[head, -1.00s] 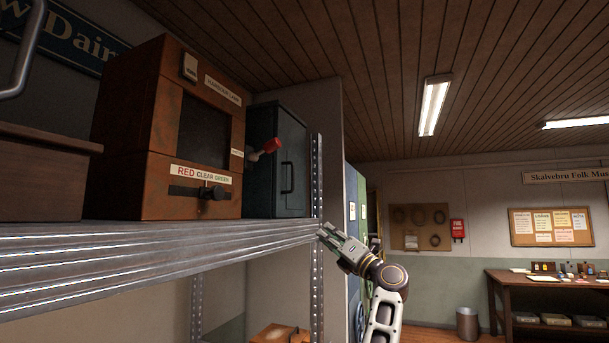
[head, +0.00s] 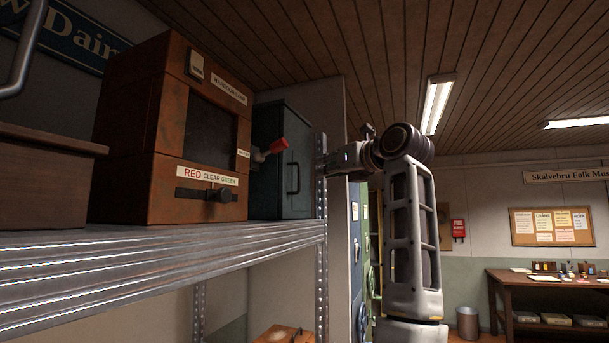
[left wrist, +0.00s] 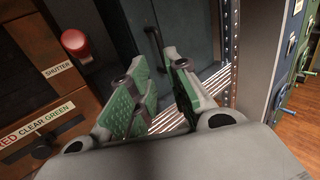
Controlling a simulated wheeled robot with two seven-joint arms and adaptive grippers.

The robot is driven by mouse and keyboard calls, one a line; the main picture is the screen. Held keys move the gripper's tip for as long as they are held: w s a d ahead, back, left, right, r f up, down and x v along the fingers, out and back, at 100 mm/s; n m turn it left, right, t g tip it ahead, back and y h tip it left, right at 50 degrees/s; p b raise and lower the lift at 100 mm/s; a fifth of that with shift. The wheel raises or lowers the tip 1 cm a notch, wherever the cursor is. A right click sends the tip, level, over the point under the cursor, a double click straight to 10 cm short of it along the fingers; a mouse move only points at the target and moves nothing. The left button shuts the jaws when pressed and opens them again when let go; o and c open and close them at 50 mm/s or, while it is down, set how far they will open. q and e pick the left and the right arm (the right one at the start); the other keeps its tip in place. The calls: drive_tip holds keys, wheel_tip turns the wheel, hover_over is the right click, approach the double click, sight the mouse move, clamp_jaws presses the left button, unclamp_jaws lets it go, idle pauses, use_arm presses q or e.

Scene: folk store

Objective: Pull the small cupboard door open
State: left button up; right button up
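The small cupboard (head: 276,196) is a dark grey-green metal box on the shelf, right of the orange-brown cabinet. Its door looks shut and carries a dark upright bar handle (head: 294,178). My left gripper (head: 324,160) is at the shelf's upright post, right of the cupboard, pointing left towards the door. In the left wrist view its two green-padded fingers (left wrist: 150,72) are apart with nothing visible between them. The handle (left wrist: 154,50) shows just beyond the fingertips, apparently not gripped. My right gripper is not in view.
The perforated shelf post (head: 321,250) stands close by the gripper. The orange-brown cabinet (head: 130,190) has a lever with a red knob (head: 278,146) sticking out near the cupboard door. The metal shelf (head: 150,275) runs below. Green and blue lockers (left wrist: 300,60) stand at the right.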

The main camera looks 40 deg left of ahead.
sight(299, 188)
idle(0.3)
use_arm(q)
drive_tip(key=shift+p+x, duration=1.95)
drive_tip(key=shift+x, duration=4.95)
drive_tip(key=shift+c, duration=0.3)
clamp_jaws()
